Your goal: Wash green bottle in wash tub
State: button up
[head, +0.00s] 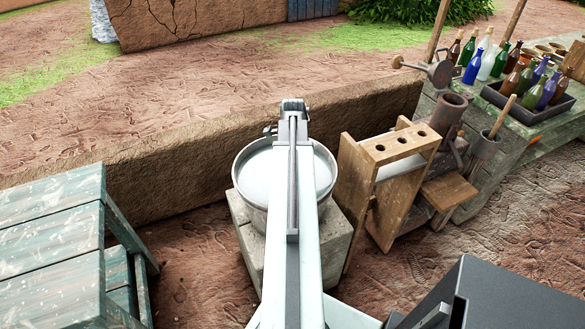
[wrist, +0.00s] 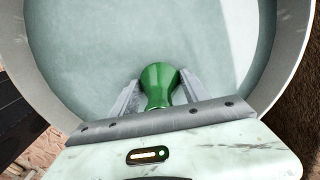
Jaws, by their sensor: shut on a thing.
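My gripper (wrist: 155,95) is shut on a green bottle (wrist: 158,82) in the wrist view. One finger lies on each side of the bottle. The bottle shows against the pale inside of the wash tub (wrist: 75,45); I cannot tell how deep it sits or whether it touches the tub. In the head view my arm reaches out over the round grey wash tub (head: 243,190), which stands on a stone block. The gripper end (head: 293,106) shows near the tub's far rim, and the bottle is hidden there.
A wooden rack with holes (head: 400,145) stands just right of the tub. Further right, a bench holds a dark tray (head: 530,115) of several coloured bottles and a watering can (head: 438,72). A worn green table (head: 50,240) is at left. A low mud wall (head: 180,160) runs behind the tub.

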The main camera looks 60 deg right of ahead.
notch_tip(320, 180, up, 17)
jog(key=p, duration=1.6)
